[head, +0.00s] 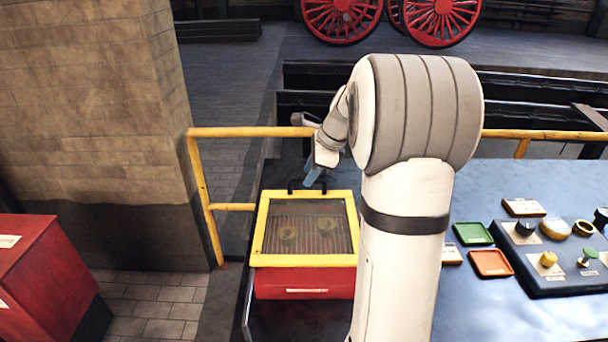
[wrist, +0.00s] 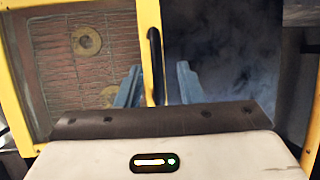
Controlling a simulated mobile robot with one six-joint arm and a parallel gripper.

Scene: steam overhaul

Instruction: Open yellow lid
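The yellow lid (head: 305,260) is a yellow frame with a clear pane, lying shut on a red box (head: 305,284). Two round brass-coloured parts show through the pane. A black handle (head: 307,184) stands on the lid's far edge; it also shows in the wrist view (wrist: 155,65). My gripper (head: 315,176) is at the handle, pointing down. In the wrist view its two blue fingers (wrist: 159,86) are apart, one on each side of the handle. I cannot tell whether either finger touches it.
A yellow railing (head: 250,132) runs behind the box and down its left side. A blue worktable (head: 490,190) to the right holds green and orange trays (head: 473,234) and a panel with knobs (head: 560,255). A red cabinet (head: 45,275) and a brick pillar (head: 90,100) stand left.

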